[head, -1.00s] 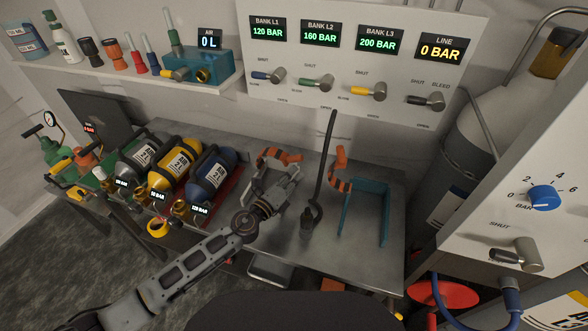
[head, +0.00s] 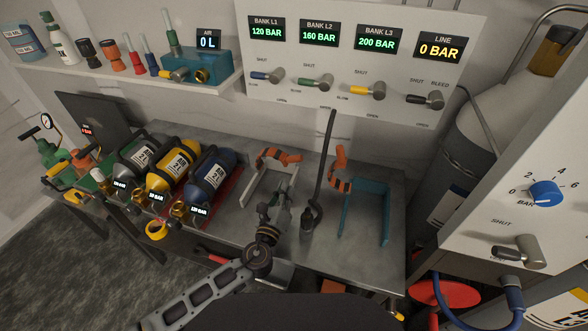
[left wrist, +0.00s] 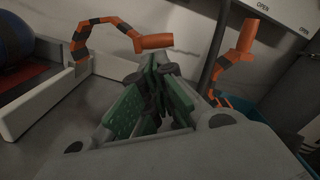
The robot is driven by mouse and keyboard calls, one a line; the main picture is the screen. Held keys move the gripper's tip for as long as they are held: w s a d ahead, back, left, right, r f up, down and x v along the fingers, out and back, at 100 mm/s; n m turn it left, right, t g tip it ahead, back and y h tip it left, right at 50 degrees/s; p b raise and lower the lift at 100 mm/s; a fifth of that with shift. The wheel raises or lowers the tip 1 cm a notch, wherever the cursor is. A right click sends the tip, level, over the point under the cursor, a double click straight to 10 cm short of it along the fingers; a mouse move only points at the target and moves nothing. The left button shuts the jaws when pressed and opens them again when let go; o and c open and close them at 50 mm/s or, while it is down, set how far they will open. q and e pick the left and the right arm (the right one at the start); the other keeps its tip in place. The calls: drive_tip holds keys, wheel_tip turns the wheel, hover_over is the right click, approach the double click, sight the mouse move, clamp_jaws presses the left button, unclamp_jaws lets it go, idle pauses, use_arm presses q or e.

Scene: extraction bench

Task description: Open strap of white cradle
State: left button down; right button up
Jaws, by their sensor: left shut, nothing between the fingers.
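The white cradle (head: 256,186) stands on the grey bench, right of the cylinders; nothing lies in it. Its orange and black strap (head: 279,157) is curved up at the cradle's far end, with an orange end pointing right. In the left wrist view the strap (left wrist: 85,36) arches upper left, its orange end free in the air, and a pale cradle wall (left wrist: 48,104) shows below it. My left gripper (head: 281,190) is shut and empty over the cradle's near right part, short of the strap. Its green-padded fingers (left wrist: 152,80) point toward the strap area, apart from it. My right gripper is out of view.
A teal cradle (head: 386,222) with a similar raised strap (head: 340,172) stands to the right. A dark hose (head: 326,160) rises between the cradles. Blue (head: 211,170) and yellow (head: 172,165) cylinders lie left. The valve panel (head: 300,75) is behind.

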use_arm(q)
drive_tip(key=shift+w, duration=0.1)
drive_tip(key=x, duration=0.9)
drive_tip(key=shift+r+p, duration=0.3)
drive_tip(key=shift+p, duration=0.15)
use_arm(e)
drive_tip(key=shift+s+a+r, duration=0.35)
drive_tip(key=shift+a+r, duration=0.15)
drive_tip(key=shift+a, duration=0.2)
